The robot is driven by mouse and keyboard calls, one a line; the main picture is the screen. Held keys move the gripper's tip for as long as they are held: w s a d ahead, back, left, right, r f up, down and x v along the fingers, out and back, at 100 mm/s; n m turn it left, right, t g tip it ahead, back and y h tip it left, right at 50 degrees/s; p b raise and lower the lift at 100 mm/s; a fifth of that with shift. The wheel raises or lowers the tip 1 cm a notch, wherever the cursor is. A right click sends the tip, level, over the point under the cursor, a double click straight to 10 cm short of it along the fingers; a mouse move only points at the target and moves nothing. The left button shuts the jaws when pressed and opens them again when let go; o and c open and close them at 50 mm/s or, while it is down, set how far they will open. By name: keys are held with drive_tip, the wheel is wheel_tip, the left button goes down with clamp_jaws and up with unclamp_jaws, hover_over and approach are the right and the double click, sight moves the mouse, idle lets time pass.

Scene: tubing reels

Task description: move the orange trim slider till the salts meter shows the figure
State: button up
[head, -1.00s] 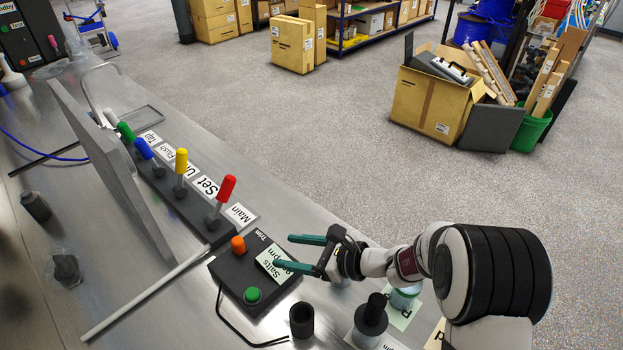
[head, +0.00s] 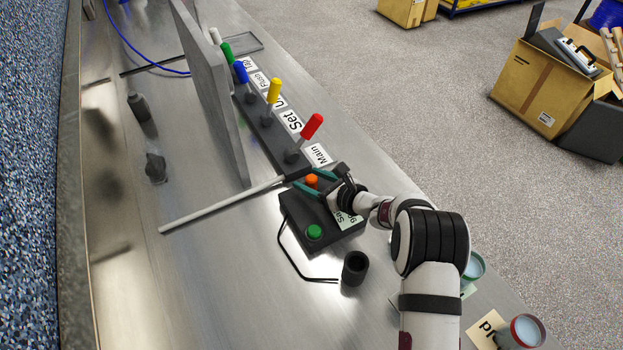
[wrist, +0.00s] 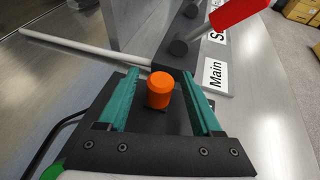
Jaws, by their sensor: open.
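The orange trim slider (head: 312,181) is a short knob on a black control box. In the wrist view the orange knob (wrist: 159,90) stands between the two green fingers of my gripper (wrist: 163,88), with a gap on each side. My gripper (head: 310,182) is open around it in the head view. The box (head: 297,211) also carries a green button (head: 314,232). A pale label or panel reading "Salts" (head: 346,220) lies on the box, partly hidden by my wrist. I cannot read any meter figure.
A row of levers stands beyond the box, the nearest one red (head: 312,126) beside the "Main" label (head: 317,155). A white rod (head: 215,207) lies to the left. A black cup (head: 355,268) stands near the box's front. A grey panel (head: 210,90) rises behind.

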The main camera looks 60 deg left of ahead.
clamp_jaws()
idle(0.3)
idle(1.1)
